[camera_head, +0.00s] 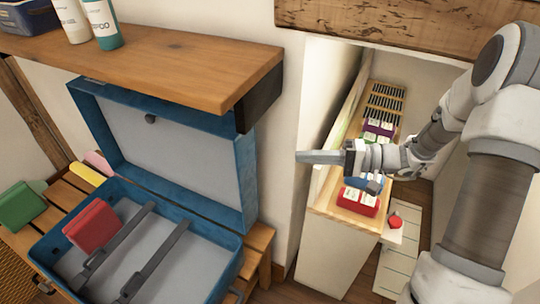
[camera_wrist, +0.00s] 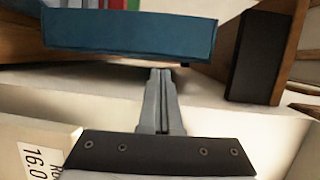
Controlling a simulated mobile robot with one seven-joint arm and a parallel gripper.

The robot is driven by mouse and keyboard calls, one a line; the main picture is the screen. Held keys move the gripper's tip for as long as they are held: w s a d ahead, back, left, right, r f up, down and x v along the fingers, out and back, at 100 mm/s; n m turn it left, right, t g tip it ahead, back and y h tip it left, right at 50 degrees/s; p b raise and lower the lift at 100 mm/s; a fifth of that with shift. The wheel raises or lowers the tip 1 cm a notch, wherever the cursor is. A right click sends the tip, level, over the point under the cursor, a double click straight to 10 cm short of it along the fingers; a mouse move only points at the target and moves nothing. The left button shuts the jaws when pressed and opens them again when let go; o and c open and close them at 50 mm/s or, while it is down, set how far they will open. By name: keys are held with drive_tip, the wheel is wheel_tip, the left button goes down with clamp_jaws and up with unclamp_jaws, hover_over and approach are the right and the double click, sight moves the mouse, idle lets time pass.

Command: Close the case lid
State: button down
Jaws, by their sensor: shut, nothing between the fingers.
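The blue case (camera_head: 215,262) stands open on a slatted wooden bench, with two dark straps and a red object (camera_head: 92,226) inside. Its lid (camera_head: 180,160) is raised, tilted back, its grey lining showing. The lid's upper edge is close to the wooden shelf; I cannot tell if they touch. My gripper (camera_head: 300,157) is shut and empty, pointing left, to the right of the lid and apart from it in the picture. In the wrist view my gripper (camera_wrist: 160,74) points at a blue panel (camera_wrist: 130,35), which looks like part of the case.
The wooden shelf (camera_head: 150,60) with a dark bracket (camera_head: 258,100) overhangs the lid; bottles (camera_head: 103,22) stand on it. A pale cabinet (camera_head: 325,250) with coloured boxes lies below my arm. A green object (camera_head: 20,206) lies left of the case.

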drive_tip(key=w+a+f+t+b, duration=0.1)
drive_tip(key=w+a, duration=0.2)
drive_tip(key=a, duration=0.6)
drive_tip(key=shift+f+m+y+b, duration=0.3)
drive_tip(key=shift+f+y+b, duration=0.05)
drive_tip(key=shift+f+y, duration=0.05)
